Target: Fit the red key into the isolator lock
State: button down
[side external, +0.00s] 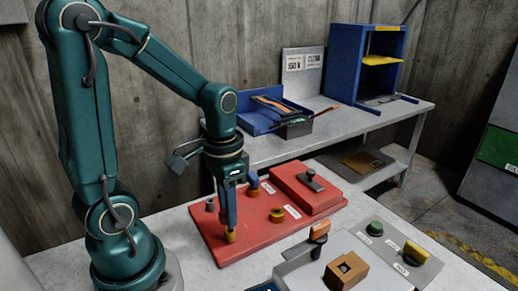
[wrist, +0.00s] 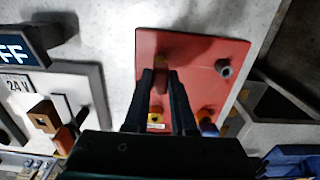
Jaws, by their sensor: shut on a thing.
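My gripper (side external: 229,230) points down over the left front of the red board (side external: 215,240). Its fingers are shut on a dark red piece, seemingly the red key (wrist: 161,77), whose grip shows between the fingertips in the wrist view. A yellow brass part (side external: 230,237) shows just below the fingertips; I cannot tell whether it belongs to the key or to a collar under it. A yellow collar with a dark hole (wrist: 156,117) stands empty on the board and also shows in the side view (side external: 277,215). I cannot tell which fitting is the isolator lock.
A blue key-like piece (side external: 253,187) and a grey post (side external: 210,205) stand on the board, near my fingers. A red box with a black knob (side external: 310,181) is behind right. A grey panel (side external: 375,245) with buttons, an orange handle (side external: 319,231) and a brown block (side external: 346,270) lies at front right.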

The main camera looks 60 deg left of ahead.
jog(key=shift+r, duration=1.45)
jog(key=shift+s, duration=0.1)
jog(key=w+r, duration=0.3)
jog(key=w, duration=0.8)
jog(key=shift+w+r, duration=0.25)
jog(key=shift+w, duration=0.1)
jog(key=shift+f, duration=2.9)
jog(key=shift+f, duration=1.45)
